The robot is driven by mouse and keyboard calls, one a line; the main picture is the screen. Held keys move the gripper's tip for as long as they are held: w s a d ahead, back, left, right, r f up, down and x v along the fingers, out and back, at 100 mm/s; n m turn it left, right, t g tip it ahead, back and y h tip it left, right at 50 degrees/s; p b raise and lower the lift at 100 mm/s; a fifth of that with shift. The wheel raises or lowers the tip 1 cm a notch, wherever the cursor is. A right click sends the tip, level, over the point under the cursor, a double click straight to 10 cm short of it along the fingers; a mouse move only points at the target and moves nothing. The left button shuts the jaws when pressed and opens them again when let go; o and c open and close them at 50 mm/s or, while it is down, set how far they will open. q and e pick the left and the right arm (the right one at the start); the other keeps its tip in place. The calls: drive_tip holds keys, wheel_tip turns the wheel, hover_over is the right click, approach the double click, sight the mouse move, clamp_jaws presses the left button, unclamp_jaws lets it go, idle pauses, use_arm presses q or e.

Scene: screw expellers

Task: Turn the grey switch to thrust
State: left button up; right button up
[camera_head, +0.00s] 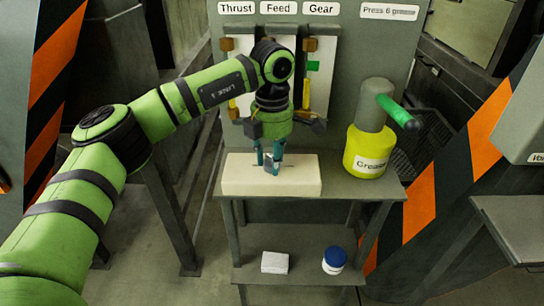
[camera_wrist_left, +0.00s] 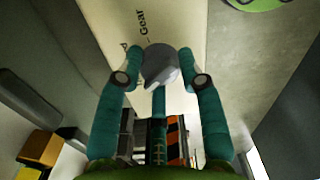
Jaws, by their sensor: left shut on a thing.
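The cream switch box (camera_head: 240,178) lies on the upper shelf of a grey stand in the head view. My left gripper (camera_head: 270,160) points down over the middle of the box, with its teal fingers shut around the grey switch. In the left wrist view the round grey switch (camera_wrist_left: 160,64) sits between the fingertips of my left gripper (camera_wrist_left: 160,77). The box face (camera_wrist_left: 188,25) carries a "Gear" label beside the switch; another label is mostly hidden by a finger. I cannot tell which label the switch points to. My right gripper is out of view.
A panel with Thrust (camera_head: 236,8), Feed (camera_head: 278,8) and Gear (camera_head: 320,8) labels over gauges stands behind my arm. A yellow grease can (camera_head: 361,151) with a green handle stands right of the box. A white block (camera_head: 274,263) and a blue-lidded jar (camera_head: 334,260) are below.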

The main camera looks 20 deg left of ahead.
use_arm(q)
drive_tip(key=shift+m, duration=1.5)
drive_tip(key=o, duration=1.2)
drive_tip(key=shift+c, duration=0.2)
wheel_tip(320, 180, up, 12)
